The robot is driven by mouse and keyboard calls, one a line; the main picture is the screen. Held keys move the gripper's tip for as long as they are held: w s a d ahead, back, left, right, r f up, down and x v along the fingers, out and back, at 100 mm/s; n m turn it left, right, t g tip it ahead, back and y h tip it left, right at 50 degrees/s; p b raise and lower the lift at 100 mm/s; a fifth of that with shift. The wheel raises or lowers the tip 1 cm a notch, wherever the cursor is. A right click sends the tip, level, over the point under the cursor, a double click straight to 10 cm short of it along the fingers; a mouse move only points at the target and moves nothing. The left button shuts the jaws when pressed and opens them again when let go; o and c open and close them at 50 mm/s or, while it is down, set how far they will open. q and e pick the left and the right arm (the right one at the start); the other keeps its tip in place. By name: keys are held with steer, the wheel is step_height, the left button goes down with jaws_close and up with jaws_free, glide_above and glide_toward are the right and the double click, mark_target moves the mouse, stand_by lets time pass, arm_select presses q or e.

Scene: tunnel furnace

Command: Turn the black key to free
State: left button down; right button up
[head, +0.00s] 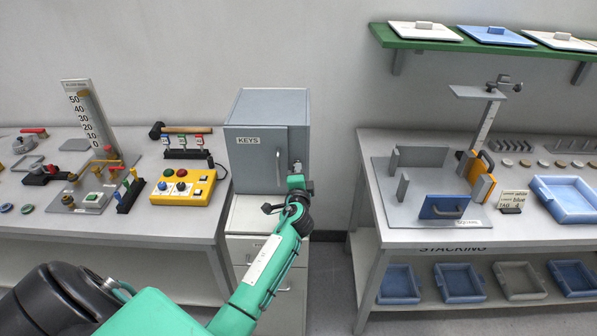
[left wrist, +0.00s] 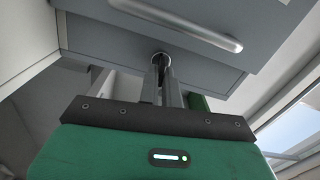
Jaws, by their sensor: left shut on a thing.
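The grey cabinet labelled KEYS (head: 255,135) stands on a drawer unit between two benches. My left gripper (head: 297,168) is at the lower right of its door front. In the left wrist view, my left gripper (left wrist: 161,64) has its fingers close together at a round lock (left wrist: 161,56) below the bar handle (left wrist: 180,22). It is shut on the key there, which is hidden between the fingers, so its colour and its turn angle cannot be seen. The cabinet door looks closed. My right gripper is not in view.
The drawer unit (head: 246,215) is below the cabinet. The left bench holds a yellow button box (head: 183,187), a hammer (head: 186,130) and switches. The right bench holds a grey fixture (head: 400,222) and a blue tray (head: 566,199). A gap of floor separates cabinet and right bench.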

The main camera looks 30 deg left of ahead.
arm_select(q)
steer(key=shift+m, duration=0.8)
steer(key=c, duration=1.6)
jaws_free()
steer(key=shift+d+f, duration=0.1)
